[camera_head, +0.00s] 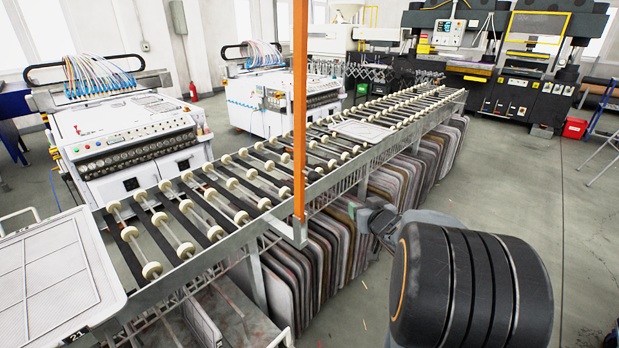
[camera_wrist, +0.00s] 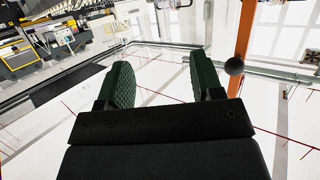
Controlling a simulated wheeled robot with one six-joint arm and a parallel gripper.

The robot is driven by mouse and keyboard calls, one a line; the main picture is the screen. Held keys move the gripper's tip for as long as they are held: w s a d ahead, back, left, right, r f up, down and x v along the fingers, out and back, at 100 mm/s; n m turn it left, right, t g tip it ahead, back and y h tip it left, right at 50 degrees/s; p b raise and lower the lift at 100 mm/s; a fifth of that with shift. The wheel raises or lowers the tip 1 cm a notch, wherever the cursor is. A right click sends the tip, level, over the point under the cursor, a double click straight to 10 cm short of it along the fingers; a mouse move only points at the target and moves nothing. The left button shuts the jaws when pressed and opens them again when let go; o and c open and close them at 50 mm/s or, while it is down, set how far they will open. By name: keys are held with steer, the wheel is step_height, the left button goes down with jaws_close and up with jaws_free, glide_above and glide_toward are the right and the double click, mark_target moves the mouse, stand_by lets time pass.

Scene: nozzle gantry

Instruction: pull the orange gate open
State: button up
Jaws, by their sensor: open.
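The orange gate shows as a tall, narrow upright bar (camera_head: 300,110) in the head view, in front of the roller conveyor. Its lower end meets a grey metal piece at the conveyor's near side. In the wrist view the orange bar (camera_wrist: 243,45) stands at the upper right, with a dark round knob (camera_wrist: 234,66) beside or in front of it. My gripper (camera_wrist: 164,78) is open, with two green padded fingers and nothing between them. The knob lies just right of the right finger in the picture. In the head view my gripper is mostly hidden by my dark arm.
The roller conveyor (camera_head: 262,190) runs from lower left to upper right. Several upright boards (camera_head: 310,275) stand beneath it, close to my arm. The floor (camera_head: 520,180) on the right is open.

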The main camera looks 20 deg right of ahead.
mark_target(310, 174)
steer(key=w+a+r+n+t+y, duration=0.1)
steer(key=a+r+n+t+y, duration=0.15)
steer(key=a+r+y, duration=0.35)
steer(key=shift+t+y, duration=0.25)
steer(key=shift+y, duration=0.25)
steer(key=x, duration=0.4)
steer(key=p+x, duration=0.1)
steer(key=x, duration=0.4)
steer(key=p+x, duration=0.1)
steer(key=x, duration=0.4)
steer(key=shift+s+a+f, duration=0.15)
steer(key=shift+a+f, duration=0.05)
steer(key=shift+a, duration=0.2)
